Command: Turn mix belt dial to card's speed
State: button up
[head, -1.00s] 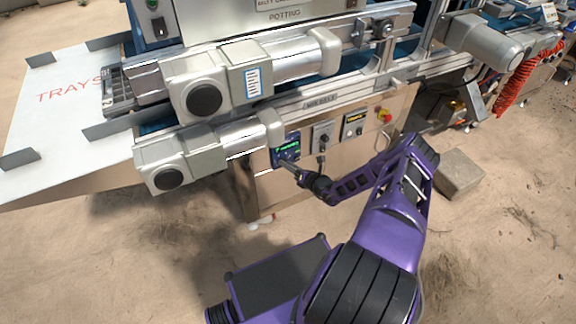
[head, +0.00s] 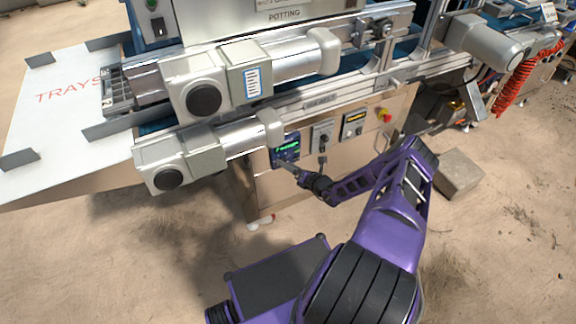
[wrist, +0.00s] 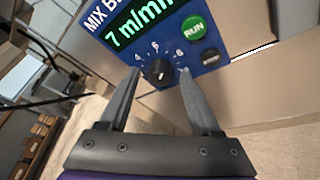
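The mix belt panel (wrist: 165,35) is blue, with a green display (wrist: 140,20) reading 7 m/min. It also shows in the head view (head: 286,147). Its black dial (wrist: 158,71) sits below the display, with printed numbers around it, of which 4, 6 and 8 seem readable. My gripper (wrist: 157,72) is open, its two grey fingers spread to the left and right of the dial without visibly closing on it. In the head view my gripper (head: 287,165) is at the panel's lower edge.
A green RUN button (wrist: 194,28) and a dark button (wrist: 210,58) are right of the dial. In the head view, other control boxes (head: 322,137) and a red emergency stop (head: 385,115) stand to the right. A stone block (head: 459,174) lies on the sandy floor.

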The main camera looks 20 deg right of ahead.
jog(key=p+v, duration=0.2)
jog(key=v, duration=1.5)
jog(key=shift+s, duration=0.25)
